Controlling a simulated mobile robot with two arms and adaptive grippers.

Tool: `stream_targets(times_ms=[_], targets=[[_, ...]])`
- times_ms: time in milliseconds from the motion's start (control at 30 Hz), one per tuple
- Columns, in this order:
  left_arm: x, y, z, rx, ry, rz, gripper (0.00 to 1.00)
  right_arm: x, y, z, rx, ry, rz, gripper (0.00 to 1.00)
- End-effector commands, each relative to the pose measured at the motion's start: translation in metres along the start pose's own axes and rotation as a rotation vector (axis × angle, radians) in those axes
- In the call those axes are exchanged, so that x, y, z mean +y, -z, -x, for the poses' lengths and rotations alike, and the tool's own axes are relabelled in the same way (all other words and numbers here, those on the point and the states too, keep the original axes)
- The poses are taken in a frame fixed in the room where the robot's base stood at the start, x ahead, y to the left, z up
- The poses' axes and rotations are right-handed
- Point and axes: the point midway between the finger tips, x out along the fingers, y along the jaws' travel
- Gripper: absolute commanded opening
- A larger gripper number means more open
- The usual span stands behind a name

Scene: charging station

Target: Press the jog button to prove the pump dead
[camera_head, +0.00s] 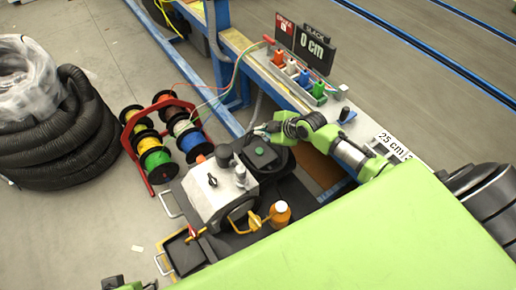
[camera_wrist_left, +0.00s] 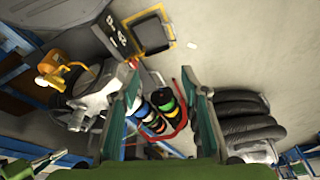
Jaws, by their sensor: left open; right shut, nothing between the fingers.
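The pump unit (camera_head: 222,190) is a pale grey box on a dark base in the head view. Beside it is a black control box (camera_head: 253,163) with a round green button (camera_head: 260,151), probably the jog button. My right gripper (camera_head: 262,129) is shut and empty. Its tips are just behind the black box in the picture, apart from the green button; their height above it is hard to tell. My left gripper (camera_wrist_left: 160,70) is open and empty in the left wrist view, with floor and cable spools beyond its fingers. Only a bit of it shows at the head view's bottom edge.
A red rack of cable spools (camera_head: 163,135) and black hose coils (camera_head: 60,130) lie left. A bench with coloured connectors (camera_head: 300,75) and a "0 cm" sign (camera_head: 314,45) runs behind.

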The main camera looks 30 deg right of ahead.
Motion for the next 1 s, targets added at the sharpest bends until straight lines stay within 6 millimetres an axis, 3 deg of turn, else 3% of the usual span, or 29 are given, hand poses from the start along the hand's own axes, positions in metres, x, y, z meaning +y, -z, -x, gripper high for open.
stream_targets(times_ms=[333, 600, 1000], targets=[[0.0, 0.0, -0.002, 0.005, 0.0, 0.0, 0.41, -0.002, -0.002, -0.003, -0.001, 0.0, -0.001, 0.0], [0.002, 0.006, -0.007, 0.067, 0.0, -0.001, 0.41, -0.02, -0.02, -0.026, -0.002, 0.0, -0.003, 0.0], [0.008, 0.071, 0.0, 0.313, -0.013, -0.009, 0.41, -0.022, -0.022, -0.029, -0.002, -0.001, -0.002, 0.0]])
